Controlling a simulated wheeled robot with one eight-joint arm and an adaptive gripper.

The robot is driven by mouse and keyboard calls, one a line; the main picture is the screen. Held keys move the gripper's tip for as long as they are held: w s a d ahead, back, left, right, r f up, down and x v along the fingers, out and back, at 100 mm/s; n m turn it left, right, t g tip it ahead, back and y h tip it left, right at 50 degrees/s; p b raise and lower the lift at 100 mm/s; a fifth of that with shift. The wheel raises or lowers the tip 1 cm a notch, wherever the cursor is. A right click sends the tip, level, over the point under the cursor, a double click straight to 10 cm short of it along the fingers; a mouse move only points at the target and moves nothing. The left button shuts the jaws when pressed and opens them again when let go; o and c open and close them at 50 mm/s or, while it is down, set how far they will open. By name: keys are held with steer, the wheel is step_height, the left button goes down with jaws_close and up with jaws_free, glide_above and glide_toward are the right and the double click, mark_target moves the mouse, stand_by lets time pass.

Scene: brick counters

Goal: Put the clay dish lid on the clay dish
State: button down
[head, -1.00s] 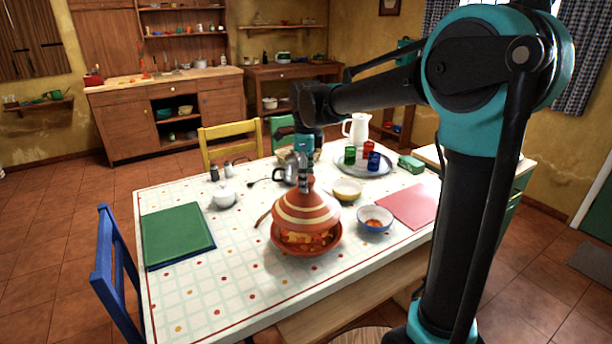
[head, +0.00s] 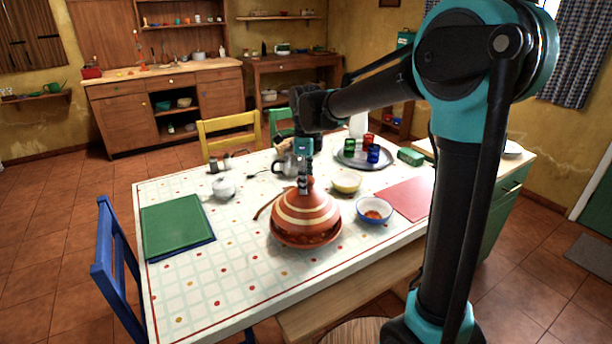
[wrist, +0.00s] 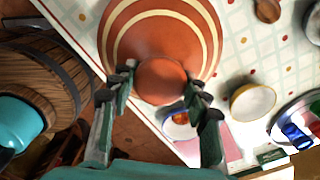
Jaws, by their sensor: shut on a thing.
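The clay dish lid (head: 306,210) is a terracotta cone with cream bands. It sits low over the clay dish (head: 306,241) on the table, with its lower edge at or just inside the dish rim. I cannot tell whether it rests fully. The food in the dish is almost wholly hidden. My gripper (head: 304,187) is above the lid, shut on its top knob. In the wrist view the lid (wrist: 150,32) fills the top middle, and its round knob (wrist: 160,82) sits between my two fingers.
A blue-rimmed bowl (head: 374,216) stands close right of the dish; a yellow bowl (head: 346,188) is behind it. A wooden spoon (head: 266,206) lies at left. A tray (head: 350,160) holds coloured cups. The table front left is clear.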

steer(key=shift+f, duration=2.05)
stand_by(0.4)
steer(key=c, duration=0.7)
jaws_free()
step_height(320, 180, up, 12)
stand_by(0.3)
